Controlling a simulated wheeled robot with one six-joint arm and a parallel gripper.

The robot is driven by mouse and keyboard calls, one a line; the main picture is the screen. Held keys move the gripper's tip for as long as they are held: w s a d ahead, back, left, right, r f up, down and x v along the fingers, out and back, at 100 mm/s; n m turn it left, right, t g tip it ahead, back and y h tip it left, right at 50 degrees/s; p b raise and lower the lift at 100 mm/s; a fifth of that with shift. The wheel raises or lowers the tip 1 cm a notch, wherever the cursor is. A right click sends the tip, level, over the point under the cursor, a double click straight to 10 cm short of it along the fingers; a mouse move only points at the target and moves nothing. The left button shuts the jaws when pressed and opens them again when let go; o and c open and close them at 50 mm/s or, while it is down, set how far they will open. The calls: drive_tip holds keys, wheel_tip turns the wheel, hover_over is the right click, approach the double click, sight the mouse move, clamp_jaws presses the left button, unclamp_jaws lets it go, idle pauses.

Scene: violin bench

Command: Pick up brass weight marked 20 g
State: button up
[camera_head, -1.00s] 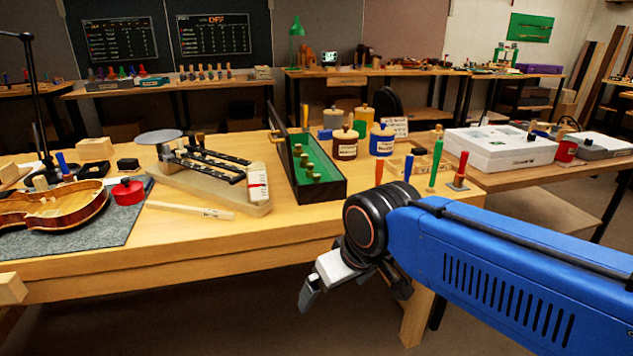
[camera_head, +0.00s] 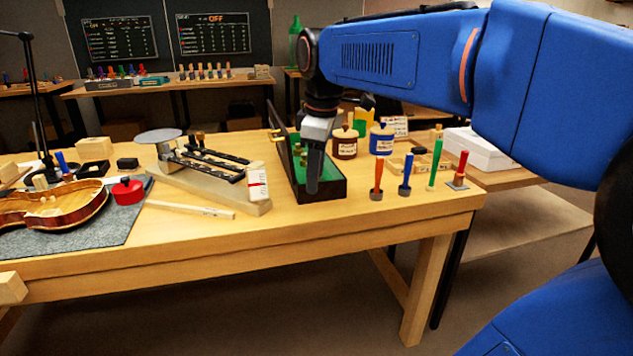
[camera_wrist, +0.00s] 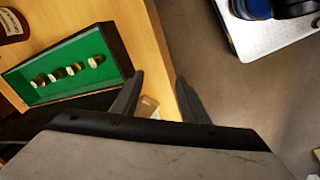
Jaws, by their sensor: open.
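Several small brass weights (camera_wrist: 76,67) stand in a row in a green-lined dark case (camera_wrist: 120,48). The marks on them are too small to read, so I cannot tell which is the 20 g one. In the head view the open case (camera_head: 340,188) sits on the bench, and my arm hides part of its inside and most of the weights. My gripper (camera_head: 313,190) is above the front part of the case, pointing down. In the wrist view my gripper (camera_wrist: 158,85) is open and empty, with the weights off to the left of the fingers.
A balance (camera_head: 222,185) stands left of the case. Colored-handled tools (camera_head: 377,178) stand upright to its right, with labelled jars (camera_head: 381,141) behind. A violin body (camera_head: 50,207) and a red pot (camera_head: 128,192) lie further left. The front bench strip is clear.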

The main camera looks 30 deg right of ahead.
drive_tip(key=w+d+r+n+g, duration=0.1)
drive_tip(key=w+d+r+n, duration=0.3)
drive_tip(key=w, duration=0.4)
drive_tip(key=w+d+r+n+g, duration=0.1)
drive_tip(key=w+d+r+n, duration=0.35)
drive_tip(key=w, duration=0.25)
drive_tip(key=f, duration=1.2)
drive_tip(key=shift+w+d+f, duration=0.15)
drive_tip(key=shift+d+f, duration=0.25)
drive_tip(key=shift+f, duration=1.2)
drive_tip(key=shift+d+f, duration=0.1)
drive_tip(key=shift+f, duration=1.25)
clamp_jaws()
